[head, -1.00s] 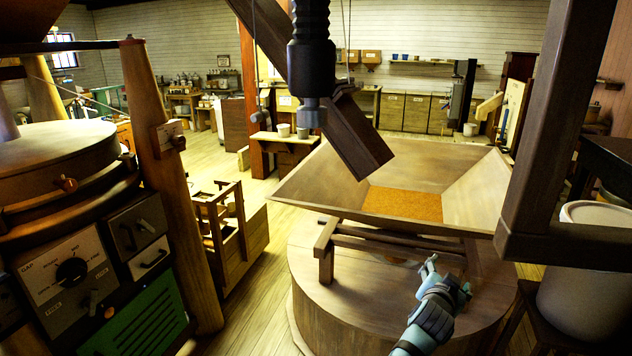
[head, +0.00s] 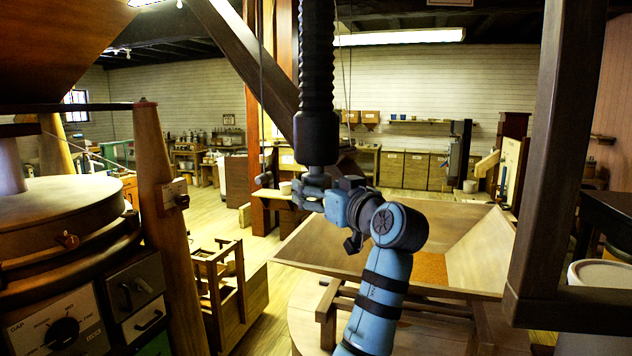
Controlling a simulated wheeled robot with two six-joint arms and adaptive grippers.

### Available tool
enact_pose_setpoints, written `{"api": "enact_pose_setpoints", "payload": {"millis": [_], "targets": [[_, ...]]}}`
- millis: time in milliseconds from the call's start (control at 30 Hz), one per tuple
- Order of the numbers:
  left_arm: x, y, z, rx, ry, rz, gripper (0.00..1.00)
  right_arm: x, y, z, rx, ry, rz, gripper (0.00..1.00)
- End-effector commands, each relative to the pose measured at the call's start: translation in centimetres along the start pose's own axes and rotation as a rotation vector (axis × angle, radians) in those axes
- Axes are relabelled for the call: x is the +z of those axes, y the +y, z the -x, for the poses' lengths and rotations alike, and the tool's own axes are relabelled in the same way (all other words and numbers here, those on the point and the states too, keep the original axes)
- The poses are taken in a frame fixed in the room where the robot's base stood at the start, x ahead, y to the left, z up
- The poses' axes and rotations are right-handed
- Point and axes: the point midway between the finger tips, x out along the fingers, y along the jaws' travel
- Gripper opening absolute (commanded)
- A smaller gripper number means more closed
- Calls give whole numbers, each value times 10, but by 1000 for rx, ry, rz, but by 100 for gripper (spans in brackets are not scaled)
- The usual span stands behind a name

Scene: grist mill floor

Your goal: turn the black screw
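The black screw (head: 316,70) hangs upright from above at the top centre, a ribbed shaft with a thick smooth collar at its lower end. My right gripper (head: 303,190) is raised to just below the collar, its arm reaching up from the bottom centre. The fingers point left and lie at the screw's lower end, which they hide. I cannot tell whether they touch it or how far they are closed. My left gripper is not in view.
A slanted wooden beam (head: 243,52) and thin cords hang close by the screw. A wide wooden hopper (head: 480,245) with orange grain stands behind my arm. A dark wooden post (head: 545,150) rises at right. A millstone cabinet (head: 65,215) stands at left.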

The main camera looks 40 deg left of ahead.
Motion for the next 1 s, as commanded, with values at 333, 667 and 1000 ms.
{"api": "enact_pose_setpoints", "payload": {"millis": [333, 667, 1000], "targets": [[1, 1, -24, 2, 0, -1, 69, 0, 0, 5, 0, 0, 0, 40], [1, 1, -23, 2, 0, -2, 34, 0, 0, 5, 0, 0, 0, 40], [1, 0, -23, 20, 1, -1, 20, 0, 0, 3, 0, 0, 0, 40]]}}
